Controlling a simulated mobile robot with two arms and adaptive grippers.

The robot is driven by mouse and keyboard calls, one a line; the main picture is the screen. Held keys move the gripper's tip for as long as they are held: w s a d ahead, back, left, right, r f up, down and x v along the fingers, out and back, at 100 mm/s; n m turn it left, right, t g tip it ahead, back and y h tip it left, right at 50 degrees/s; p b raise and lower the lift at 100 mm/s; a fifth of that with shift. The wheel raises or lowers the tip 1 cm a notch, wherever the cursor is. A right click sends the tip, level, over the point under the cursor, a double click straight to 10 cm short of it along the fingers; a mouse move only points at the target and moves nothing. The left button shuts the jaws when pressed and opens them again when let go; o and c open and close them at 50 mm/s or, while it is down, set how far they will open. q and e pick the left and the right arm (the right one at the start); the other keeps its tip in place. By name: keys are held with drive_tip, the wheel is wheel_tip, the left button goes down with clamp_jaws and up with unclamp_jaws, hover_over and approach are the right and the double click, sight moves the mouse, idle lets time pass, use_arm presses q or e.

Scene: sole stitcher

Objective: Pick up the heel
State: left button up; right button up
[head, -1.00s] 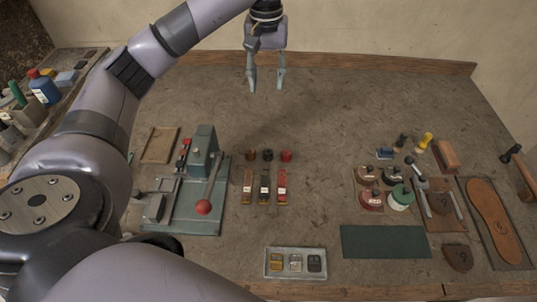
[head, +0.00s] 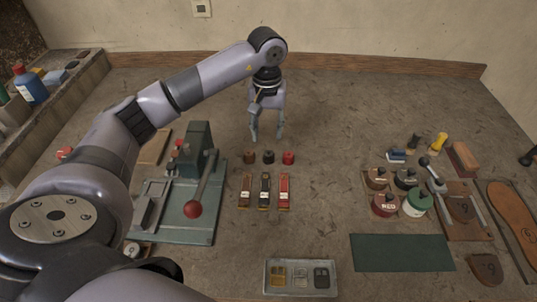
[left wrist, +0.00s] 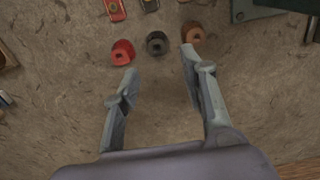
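A brown, D-shaped heel piece (head: 486,268) with a dark mark lies flat at the lower right of the bench in the head view. A similar brown piece (head: 461,207) sits in a clamp fixture just above it. I cannot tell which one is the task's heel. My left gripper (head: 266,138) is open and empty, pointing down over the middle back of the bench, far left of both pieces. In the left wrist view, its spread fingers (left wrist: 160,60) are near three small spools, with nothing between them. My right gripper is not in view.
Brown, black and red spools (head: 288,157) stand in a row before the left gripper. A green press (head: 200,150) stands to the left. Tins (head: 416,203), a green mat (head: 402,253) and a tan sole (head: 512,212) lie right.

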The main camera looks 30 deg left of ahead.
sight(268, 155)
use_arm(q)
wheel_tip(268, 155, down, 3)
drive_tip(key=shift+f, duration=0.15)
drive_tip(key=shift+d+f+p, duration=0.1)
drive_tip(key=shift+f+p, duration=0.45)
drive_tip(key=shift+p, duration=0.05)
wheel_tip(268, 155, down, 4)
drive_tip(key=shift+s+d+r+p, duration=0.15)
drive_tip(key=shift+r+p, duration=0.1)
drive_tip(key=shift+p, duration=0.45)
drive_tip(key=shift+f, duration=0.4)
drive_tip(key=c, duration=0.8)
